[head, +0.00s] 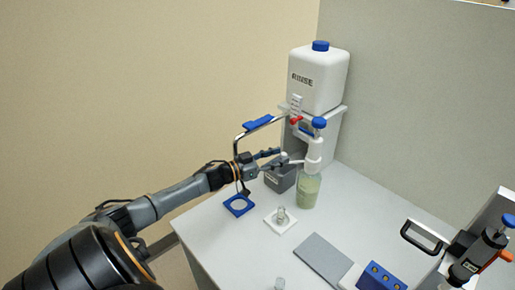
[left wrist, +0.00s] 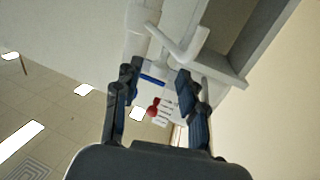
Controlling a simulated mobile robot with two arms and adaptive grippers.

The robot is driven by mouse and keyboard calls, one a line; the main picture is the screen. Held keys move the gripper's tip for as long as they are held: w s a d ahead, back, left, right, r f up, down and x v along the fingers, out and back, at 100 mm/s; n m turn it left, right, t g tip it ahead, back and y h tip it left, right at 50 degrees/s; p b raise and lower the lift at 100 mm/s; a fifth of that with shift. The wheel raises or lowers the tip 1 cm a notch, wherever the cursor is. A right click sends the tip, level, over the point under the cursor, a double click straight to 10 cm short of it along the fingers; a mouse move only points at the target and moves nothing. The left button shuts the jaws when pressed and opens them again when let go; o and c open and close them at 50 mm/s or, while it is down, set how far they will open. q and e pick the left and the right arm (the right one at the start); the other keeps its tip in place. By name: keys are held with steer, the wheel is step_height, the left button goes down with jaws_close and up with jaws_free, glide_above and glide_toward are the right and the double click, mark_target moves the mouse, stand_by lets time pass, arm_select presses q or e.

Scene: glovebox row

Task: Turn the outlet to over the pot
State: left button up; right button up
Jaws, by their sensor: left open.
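The outlet (head: 258,123) is a bent metal pipe with a blue sleeve. It reaches left from below the white RINSE tank (head: 315,78), and its end hangs near my left wrist, over the left part of the table. A clear pot with green contents (head: 309,192) stands under a white, blue-capped dispenser (head: 315,150). My left gripper (head: 279,158) is open, its fingers pointing right toward the dispenser and below the pipe. In the left wrist view, the open fingers (left wrist: 157,90) frame a red tap (left wrist: 153,108) and white parts beyond. Contact is unclear. My right gripper is not in view.
A device with a black handle (head: 424,238) stands right. The table's right middle is clear.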

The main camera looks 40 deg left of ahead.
arm_select(q)
steer(key=v, duration=0.9)
steer(key=shift+s+a, duration=0.15)
steer(key=shift+s, duration=0.15)
steer(key=shift+f, duration=0.15)
steer(key=c, duration=0.5)
steer(key=d+f+m+y, duration=0.1)
steer(key=d+f+m, duration=0.2)
steer(key=d+f+m+g+y, duration=0.1)
steer(key=d+f+m+y, duration=0.1)
steer(key=d+f+m, duration=0.1)
steer(key=shift+w+d+f+m+p, duration=0.25)
steer(key=shift+f+m+p, duration=0.15)
steer(key=shift+f+m, duration=0.1)
jaws_close()
steer(key=d+f+m+y, duration=0.2)
steer(key=d+m+y, duration=0.2)
steer(key=d+m, duration=0.25)
step_height(320, 180, up, 11)
steer(key=s+d+m+g+y+p, duration=0.2)
steer(key=s+d+m+g+y, duration=0.1)
steer(key=m+y, duration=0.75)
steer(key=p+x, duration=0.2)
steer(key=x, duration=1.2)
steer(key=shift+w+f, duration=0.25)
steer(key=shift+f, duration=0.05)
